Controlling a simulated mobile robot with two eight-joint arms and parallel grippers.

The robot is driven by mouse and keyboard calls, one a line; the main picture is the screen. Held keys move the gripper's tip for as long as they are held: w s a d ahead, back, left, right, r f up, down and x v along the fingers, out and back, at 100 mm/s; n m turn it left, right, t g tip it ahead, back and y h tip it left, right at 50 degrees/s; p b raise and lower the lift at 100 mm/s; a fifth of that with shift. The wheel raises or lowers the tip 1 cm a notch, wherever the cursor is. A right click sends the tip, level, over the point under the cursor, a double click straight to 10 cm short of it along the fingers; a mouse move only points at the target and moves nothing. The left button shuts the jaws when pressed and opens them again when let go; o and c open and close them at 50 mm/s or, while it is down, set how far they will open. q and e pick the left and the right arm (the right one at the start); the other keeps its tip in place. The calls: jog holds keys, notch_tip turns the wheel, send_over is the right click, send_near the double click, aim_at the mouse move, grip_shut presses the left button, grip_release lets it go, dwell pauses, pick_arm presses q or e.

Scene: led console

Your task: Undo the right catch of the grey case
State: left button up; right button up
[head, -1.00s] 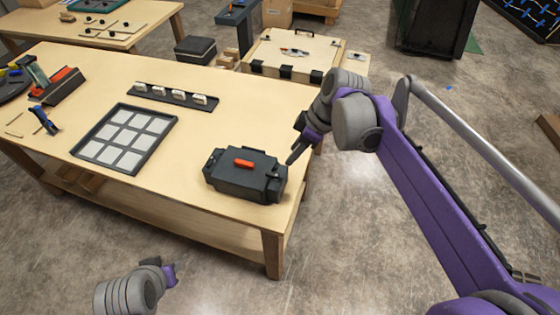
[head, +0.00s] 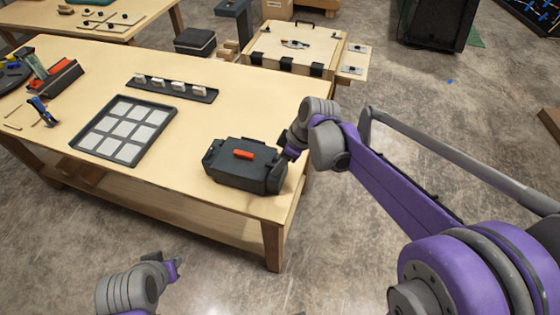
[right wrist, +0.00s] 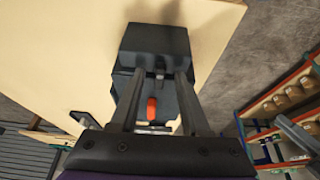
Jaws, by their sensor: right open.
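The dark grey case (head: 232,174) stands closed near the right front corner of the table, with an orange handle (head: 244,154) on its lid. My right gripper (head: 284,160) is at the case's right end; its fingertips are partly hidden in the head view. In the right wrist view, the gripper (right wrist: 160,76) is open above the case (right wrist: 155,40). A small dark part, seemingly the right catch (right wrist: 160,73), shows between the fingertips; contact cannot be told. My left gripper (head: 177,268) hangs off the table's front, too small to read.
A framed panel of pale squares (head: 100,153) and a black rack with white pieces (head: 218,93) lie on the table (head: 200,125). Tools sit at the left. A wooden box with dark catches (head: 262,52) stands beyond the far edge. The table around the case is clear.

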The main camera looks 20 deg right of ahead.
grip_shut()
jog(key=shift+s+m, duration=0.1)
jog(key=shift+m, duration=0.2)
jog(key=m, duration=0.2)
jog(key=m+t+h, duration=0.1)
jog(key=shift+s+a+m, duration=0.1)
jog(key=shift+a+m, duration=0.1)
jog(key=shift+m, duration=0.2)
jog(key=m+h, duration=0.1)
jog(key=m, duration=0.3)
jog(key=shift+s+a+t+h+b, duration=0.1)
jog(key=shift+a+t+h+b, duration=0.1)
jog(key=shift+t+h+b, duration=0.15)
jog(key=m, duration=0.1)
jog(key=m+h, duration=0.1)
jog(key=m, duration=0.1)
jog(key=m+h, duration=0.1)
jog(key=m, duration=0.1)
jog(key=shift+a, duration=0.25)
jog(key=shift+a+m+h, duration=0.1)
jog(key=shift+m+h, duration=0.65)
jog(key=shift+m, duration=1.55)
